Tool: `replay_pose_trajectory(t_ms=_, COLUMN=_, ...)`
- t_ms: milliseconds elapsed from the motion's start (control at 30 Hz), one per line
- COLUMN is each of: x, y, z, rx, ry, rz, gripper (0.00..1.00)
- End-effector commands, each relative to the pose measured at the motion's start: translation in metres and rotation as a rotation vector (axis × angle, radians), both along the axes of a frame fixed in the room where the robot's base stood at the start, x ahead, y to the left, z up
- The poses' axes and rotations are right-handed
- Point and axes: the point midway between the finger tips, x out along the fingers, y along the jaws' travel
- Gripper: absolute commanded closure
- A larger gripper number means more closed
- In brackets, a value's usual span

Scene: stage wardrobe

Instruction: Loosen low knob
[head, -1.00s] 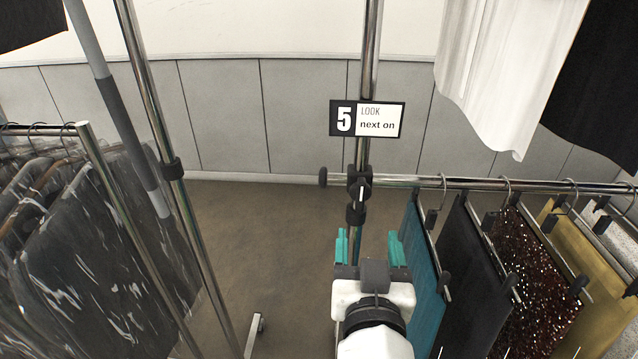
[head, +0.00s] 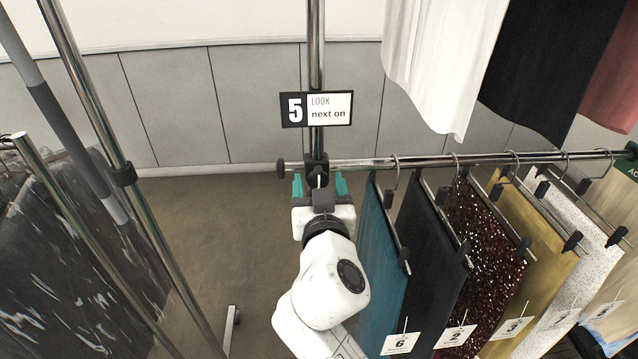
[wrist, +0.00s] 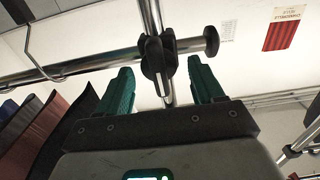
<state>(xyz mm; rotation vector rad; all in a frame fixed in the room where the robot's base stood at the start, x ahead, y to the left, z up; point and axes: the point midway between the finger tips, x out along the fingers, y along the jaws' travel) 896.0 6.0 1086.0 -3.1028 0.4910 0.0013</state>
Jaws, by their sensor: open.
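The low knob (head: 317,180) is a dark knob with a pale line on its face, on the black clamp that joins the low rail to the chrome upright. In the wrist view the knob (wrist: 157,62) stands upright just beyond and between my fingertips. My gripper (head: 319,184) has teal fingers, one on each side of the knob's line in the head view. In the wrist view my gripper (wrist: 160,82) is open and empty, with a gap around the knob. I cannot tell whether either finger touches it.
The low rail (head: 430,161) runs right from the clamp, with several garments hanging close by, the teal one (head: 378,260) nearest my arm. A "5 LOOK next on" sign (head: 316,109) is above the clamp. Another chrome upright (head: 120,170) stands left, with open floor between.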

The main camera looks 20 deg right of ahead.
Motion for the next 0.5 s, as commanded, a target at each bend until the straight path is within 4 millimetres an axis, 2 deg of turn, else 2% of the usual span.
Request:
replay_pose_trajectory(t_ms=167, x=-0.0001, y=0.0001, z=0.0, rx=0.0, ry=0.0, rz=0.0, gripper=0.33)
replay_pose_trajectory(t_ms=500, x=-0.0003, y=0.0002, z=0.0, rx=-0.001, ry=0.0, rz=0.0, gripper=0.66)
